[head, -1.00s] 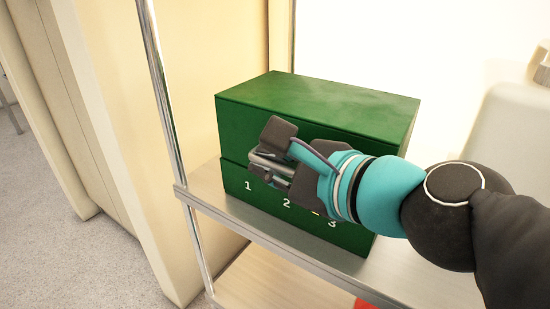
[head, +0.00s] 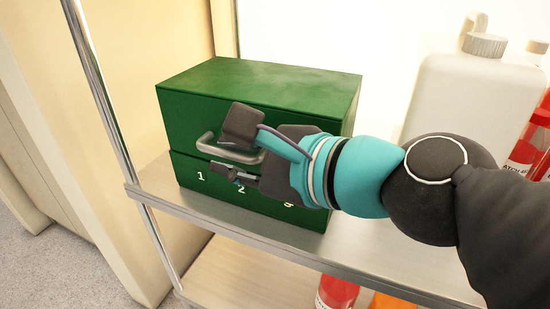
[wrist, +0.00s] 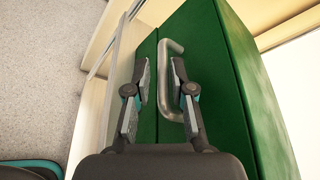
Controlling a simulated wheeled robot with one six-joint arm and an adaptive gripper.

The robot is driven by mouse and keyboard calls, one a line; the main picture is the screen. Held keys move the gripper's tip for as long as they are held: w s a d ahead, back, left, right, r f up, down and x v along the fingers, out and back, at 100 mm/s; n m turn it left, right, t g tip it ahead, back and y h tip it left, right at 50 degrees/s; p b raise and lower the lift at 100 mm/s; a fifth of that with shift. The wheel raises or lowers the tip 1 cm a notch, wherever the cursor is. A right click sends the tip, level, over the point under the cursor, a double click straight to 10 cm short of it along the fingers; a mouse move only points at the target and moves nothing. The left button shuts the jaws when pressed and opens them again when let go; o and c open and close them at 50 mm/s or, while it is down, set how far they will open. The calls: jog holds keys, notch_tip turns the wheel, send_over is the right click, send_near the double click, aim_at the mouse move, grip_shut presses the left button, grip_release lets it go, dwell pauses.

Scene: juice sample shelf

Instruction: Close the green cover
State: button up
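The green box (head: 175,171) stands on a shelf, with white numbers on its lower front. Its green cover (head: 265,77) lies down flush on the lower part, with only a thin seam between them. A metal bar handle (head: 207,145) sticks out from the cover's front. My gripper (head: 233,150) is at this handle, its fingers apart, one above the bar and one below. In the wrist view, the handle (wrist: 164,88) shows between the spread fingers of my gripper (wrist: 160,88), nearer the right one. I cannot tell whether a finger touches it. My gripper hides part of the box front.
The metal shelf (head: 155,192) has a shiny post (head: 98,100) at its left front corner. A large white bottle (head: 450,95) and red bottles (head: 535,135) stand to the right. A red bottle (head: 338,290) shows on the level below. Open floor lies at left.

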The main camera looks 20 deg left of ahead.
jog(key=v, duration=0.8)
jog(key=shift+d, duration=0.35)
jog(key=shift+s+r, duration=0.1)
jog(key=shift+s, duration=0.1)
